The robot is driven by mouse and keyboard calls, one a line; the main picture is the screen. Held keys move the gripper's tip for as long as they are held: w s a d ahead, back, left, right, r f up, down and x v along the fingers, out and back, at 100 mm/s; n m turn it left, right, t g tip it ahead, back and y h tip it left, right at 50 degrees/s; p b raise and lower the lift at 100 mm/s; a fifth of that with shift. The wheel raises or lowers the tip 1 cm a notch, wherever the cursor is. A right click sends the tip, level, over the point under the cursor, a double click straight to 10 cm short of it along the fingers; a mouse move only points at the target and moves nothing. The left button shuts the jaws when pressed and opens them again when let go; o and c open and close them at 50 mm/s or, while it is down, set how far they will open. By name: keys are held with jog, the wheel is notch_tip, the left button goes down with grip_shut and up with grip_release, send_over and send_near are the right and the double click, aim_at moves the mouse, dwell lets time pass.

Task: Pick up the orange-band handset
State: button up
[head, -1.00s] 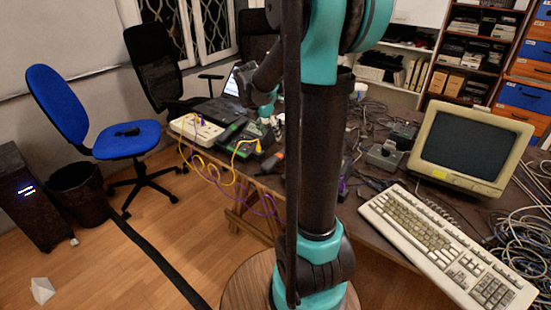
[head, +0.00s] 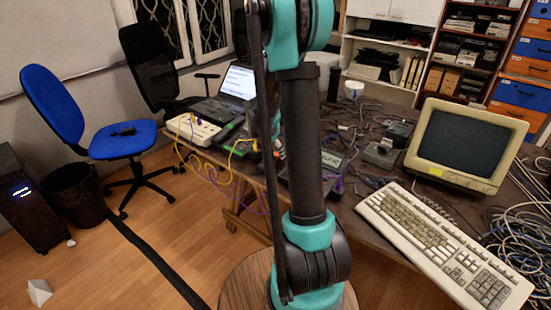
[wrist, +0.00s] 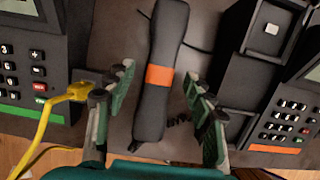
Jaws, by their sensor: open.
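The orange-band handset (wrist: 160,75) is a long black bar with an orange band round its middle. In the wrist view it lies lengthwise on the dark table between two desk phones. My gripper (wrist: 158,74) is open, with one green-padded finger on each side of the handset. Gaps show between the fingers and the handset, so it is not gripped. In the head view my arm hides the handset and the gripper.
A phone with a green strip (wrist: 38,110) and a plugged yellow cable (wrist: 50,120) is left. A phone with an orange strip (wrist: 275,148) and an empty cradle (wrist: 235,85) is right. In the head view, a keyboard (head: 430,240) and monitor (head: 465,145) stand to the right.

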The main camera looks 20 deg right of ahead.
jog(key=shift+x, duration=1.15)
jog(key=shift+c, duration=0.2)
grip_shut()
